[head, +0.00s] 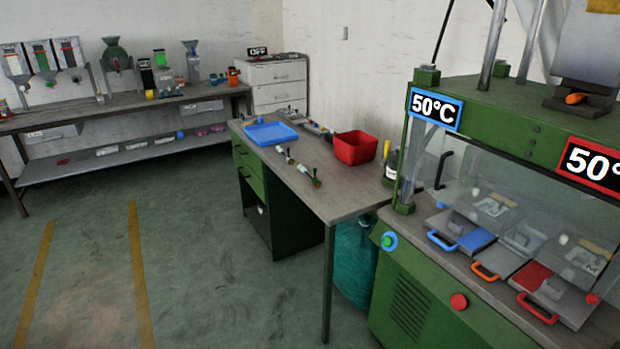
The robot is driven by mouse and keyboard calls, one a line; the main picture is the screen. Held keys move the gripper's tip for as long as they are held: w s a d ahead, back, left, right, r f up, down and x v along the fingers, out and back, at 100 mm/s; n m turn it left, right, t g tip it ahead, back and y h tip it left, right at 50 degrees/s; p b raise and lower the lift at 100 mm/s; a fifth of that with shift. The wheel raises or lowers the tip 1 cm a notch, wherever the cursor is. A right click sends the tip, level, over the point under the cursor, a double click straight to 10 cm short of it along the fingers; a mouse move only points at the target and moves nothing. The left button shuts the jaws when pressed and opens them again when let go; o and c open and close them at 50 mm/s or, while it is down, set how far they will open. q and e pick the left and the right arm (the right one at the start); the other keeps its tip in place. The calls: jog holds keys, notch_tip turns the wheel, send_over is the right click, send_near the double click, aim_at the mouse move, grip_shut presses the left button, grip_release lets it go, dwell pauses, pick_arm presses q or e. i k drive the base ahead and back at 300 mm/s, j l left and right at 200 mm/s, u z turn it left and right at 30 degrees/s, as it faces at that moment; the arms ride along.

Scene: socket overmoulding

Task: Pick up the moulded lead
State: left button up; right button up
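I cannot pick out a moulded lead for certain. Small dark and brass-coloured pieces lie on the desk, one near its middle (284,155) and one nearer the front (309,174); they are too small to identify. In the green press at the right, behind a clear guard, are a blue-handled mould plate (474,240) and a red-handled mould plate (533,274). Small grey pieces sit on these plates, too unclear to name. Neither of my grippers is in view.
The desk (345,191) holds a blue tray (270,134) and a red bin (355,148). A teal bag or drum (355,260) stands between desk and press (430,305). A long bench (120,112) lines the back wall. The left floor (100,245) is clear.

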aim_at(315, 181)
jog(key=i, duration=2.15)
jog(key=z, duration=0.4)
jog(key=i+j+z, duration=0.1)
jog(key=z, duration=0.3)
jog(key=j+z, duration=0.15)
jog(key=z, duration=0.2)
jog(key=j+z, duration=0.3)
jog(key=j, duration=0.15)
jog(key=j+z, duration=0.3)
jog(key=j, duration=0.15)
jog(key=k+j, duration=0.1)
jog(key=j, duration=0.35)
jog(key=j+z, duration=0.1)
jog(key=j, duration=0.35)
jog(key=k+j+z, duration=0.1)
jog(key=j, duration=0.35)
jog(key=k+j, duration=0.15)
jog(key=j, duration=0.3)
